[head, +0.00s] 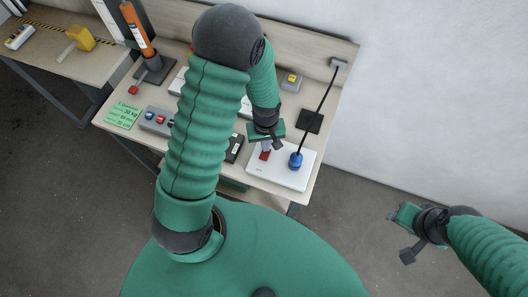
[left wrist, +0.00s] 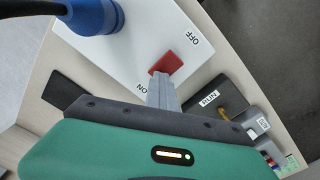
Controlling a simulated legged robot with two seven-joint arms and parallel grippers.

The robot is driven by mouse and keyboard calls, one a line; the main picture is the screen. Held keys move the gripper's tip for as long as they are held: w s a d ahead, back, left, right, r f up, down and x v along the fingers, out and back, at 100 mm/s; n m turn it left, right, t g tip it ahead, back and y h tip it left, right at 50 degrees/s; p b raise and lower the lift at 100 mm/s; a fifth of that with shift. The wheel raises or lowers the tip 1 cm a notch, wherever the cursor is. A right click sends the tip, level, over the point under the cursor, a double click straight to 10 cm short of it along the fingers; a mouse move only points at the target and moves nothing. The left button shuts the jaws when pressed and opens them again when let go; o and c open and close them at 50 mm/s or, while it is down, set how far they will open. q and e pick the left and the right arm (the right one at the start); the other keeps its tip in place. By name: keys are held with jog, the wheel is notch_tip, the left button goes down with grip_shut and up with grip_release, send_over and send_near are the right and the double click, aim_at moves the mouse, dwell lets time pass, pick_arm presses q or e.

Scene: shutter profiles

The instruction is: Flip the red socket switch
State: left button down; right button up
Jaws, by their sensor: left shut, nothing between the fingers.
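The red socket switch (left wrist: 167,63) sits on a white socket plate (left wrist: 144,20), between the printed words OFF and ON. In the head view the switch (head: 265,156) is small, on the left part of the plate (head: 280,177). My left gripper (left wrist: 159,77) is shut and empty, its grey fingertips at the switch's edge on the ON side. Whether they touch it or hover just above I cannot tell. In the head view this gripper (head: 266,147) points down at the switch. My right gripper (head: 394,216) hangs over the floor at the right, its fingers too small to read.
A blue plug (head: 296,160) with a black cable stands on the plate beside the switch. A dark RUN panel (left wrist: 213,97) lies close by. An orange cylinder (head: 137,30) stands at the bench's back left. Open floor lies right of the bench.

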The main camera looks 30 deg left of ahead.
pick_arm(q)
jog(key=r+p, duration=0.2)
jog(key=r, duration=0.1)
jog(key=r+p, duration=0.1)
jog(key=p, duration=0.1)
jog(key=shift+d+r, duration=0.35)
jog(key=shift+r, duration=0.05)
jog(key=shift+a+r+p, duration=0.2)
jog(key=shift+r+p, duration=0.9)
jog(key=shift+r, duration=0.05)
jog(key=shift+d, duration=0.1)
